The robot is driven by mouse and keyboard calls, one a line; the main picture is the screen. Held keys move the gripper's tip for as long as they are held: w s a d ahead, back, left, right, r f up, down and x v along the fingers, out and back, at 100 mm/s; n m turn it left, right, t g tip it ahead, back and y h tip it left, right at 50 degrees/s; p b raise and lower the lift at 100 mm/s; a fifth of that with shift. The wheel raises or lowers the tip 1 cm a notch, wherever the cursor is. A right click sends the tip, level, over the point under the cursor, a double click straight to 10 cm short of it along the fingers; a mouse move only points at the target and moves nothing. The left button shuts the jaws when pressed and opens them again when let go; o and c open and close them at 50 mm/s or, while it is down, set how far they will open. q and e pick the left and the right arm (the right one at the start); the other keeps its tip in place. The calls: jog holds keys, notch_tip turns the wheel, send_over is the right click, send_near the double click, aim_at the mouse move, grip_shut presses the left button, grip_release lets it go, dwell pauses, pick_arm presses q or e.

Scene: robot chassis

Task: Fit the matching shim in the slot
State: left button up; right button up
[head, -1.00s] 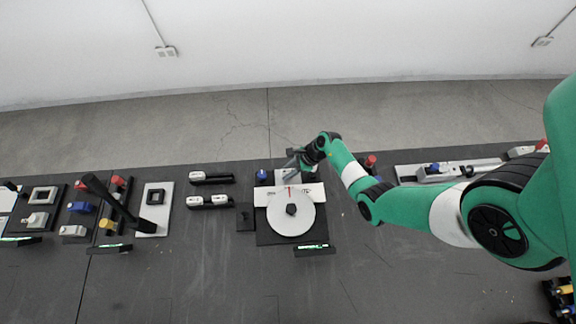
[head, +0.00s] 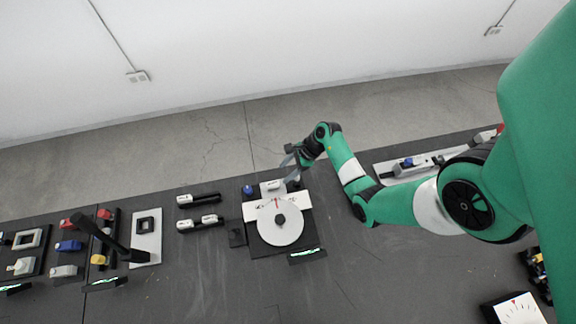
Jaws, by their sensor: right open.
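My right gripper (head: 289,164) is open, with its grey fingers apart, just behind a station with a round white dial (head: 283,232) and a red mark. A small light block (head: 272,186) stands at the back of that station, close to the lower finger; I cannot tell whether they touch. Several black bars with white labelled ends lie left of the dial, a back one (head: 205,198) and a front row (head: 207,222); they may be the shims. A small dark block (head: 237,234) sits beside the dial's base. I cannot make out the slot clearly.
A blue knob (head: 247,190) stands behind the dial. A long light fixture (head: 400,168) lies at the right. The front bench surface (head: 370,285) is mostly clear.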

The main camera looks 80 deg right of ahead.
jog(key=shift+s+d+r, duration=0.15)
jog(key=shift+s+r, duration=0.25)
jog(key=shift+r, duration=0.15)
dwell(0.4)
